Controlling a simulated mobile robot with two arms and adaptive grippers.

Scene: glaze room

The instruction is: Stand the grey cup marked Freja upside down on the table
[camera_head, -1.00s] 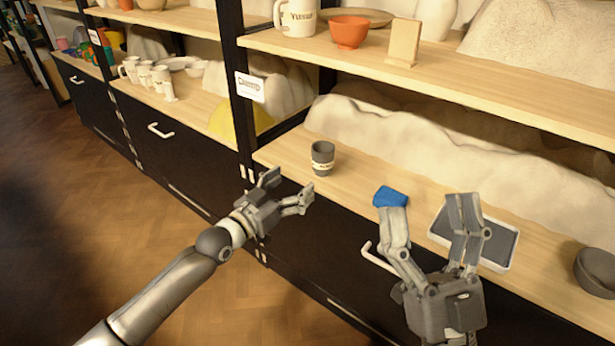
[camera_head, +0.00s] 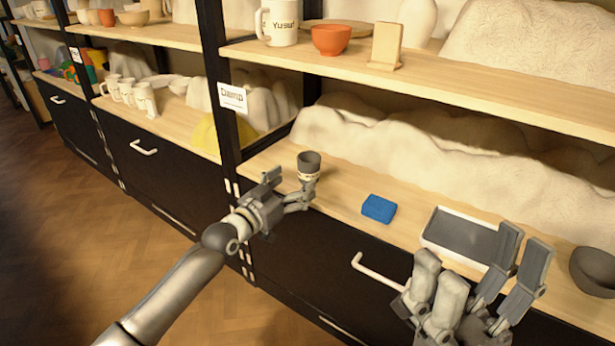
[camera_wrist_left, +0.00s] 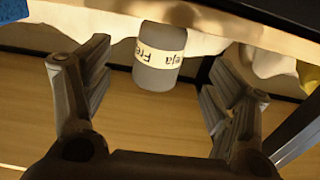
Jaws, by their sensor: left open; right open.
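The grey cup (camera_head: 309,160) with a pale name band stands upright on the wooden worktop (camera_head: 345,190), mouth up, in the head view. In the left wrist view the cup (camera_wrist_left: 155,75) shows the name Freja, upside down in that picture. My left gripper (camera_head: 291,187) is open at the front edge of the worktop, close to the cup. In the wrist view the cup is beyond the fingertips, between their lines, and not gripped. One finger partly covers the cup's lower part in the head view. My right gripper (camera_head: 478,272) is open and empty, in front of the worktop at the right.
A blue sponge (camera_head: 379,208) and a grey tray with a white rim (camera_head: 432,243) lie right of the cup. A dark bowl (camera_head: 594,270) is at the far right. A black post (camera_head: 217,90) stands left of the cup. A shelf (camera_head: 450,82) overhangs behind.

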